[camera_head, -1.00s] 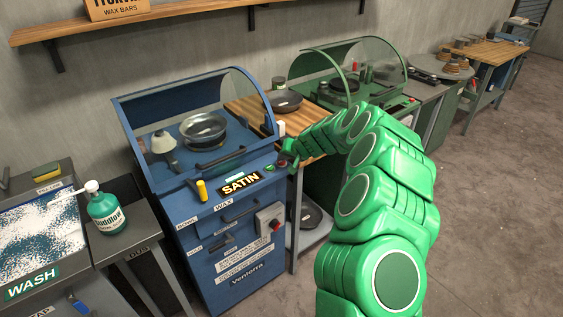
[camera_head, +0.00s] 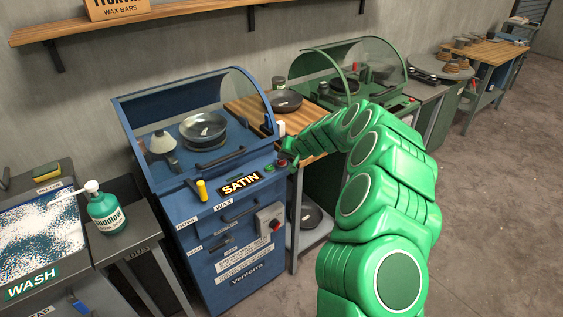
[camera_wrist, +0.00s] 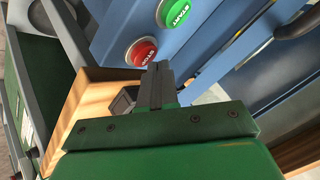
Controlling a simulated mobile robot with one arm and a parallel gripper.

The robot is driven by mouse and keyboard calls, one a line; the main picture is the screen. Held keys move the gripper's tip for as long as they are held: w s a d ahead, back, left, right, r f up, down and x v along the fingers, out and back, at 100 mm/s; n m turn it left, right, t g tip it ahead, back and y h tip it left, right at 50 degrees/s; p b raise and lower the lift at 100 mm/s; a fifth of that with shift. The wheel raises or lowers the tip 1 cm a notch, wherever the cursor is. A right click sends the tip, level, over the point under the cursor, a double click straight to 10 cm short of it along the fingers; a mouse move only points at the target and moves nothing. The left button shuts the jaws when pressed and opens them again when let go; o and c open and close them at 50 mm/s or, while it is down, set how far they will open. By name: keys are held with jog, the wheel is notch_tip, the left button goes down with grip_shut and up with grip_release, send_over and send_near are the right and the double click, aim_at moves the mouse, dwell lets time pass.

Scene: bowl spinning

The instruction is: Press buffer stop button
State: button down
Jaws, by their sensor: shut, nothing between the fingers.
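The red stop button (camera_wrist: 140,52) sits on the blue panel in the wrist view, with the green start button (camera_wrist: 172,12) to its upper right. My gripper (camera_wrist: 158,68) is shut and empty. Its fingertips are right beside the stop button, at its lower right edge; I cannot tell whether they touch it. In the head view my gripper (camera_head: 287,158) is at the right front corner of the blue buffing machine (camera_head: 225,215) labelled SATIN, and the stop button there is mostly hidden or too small to make out.
A metal bowl (camera_head: 203,130) sits inside the blue machine under its clear hood. A wooden side table (camera_head: 250,108) with a dark pan (camera_head: 284,101) stands to the right, then a green machine (camera_head: 345,75). A red-knobbed switch box (camera_head: 270,218) juts from the blue front.

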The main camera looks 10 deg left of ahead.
aim_at(284, 162)
jog(key=shift+r, duration=2.95)
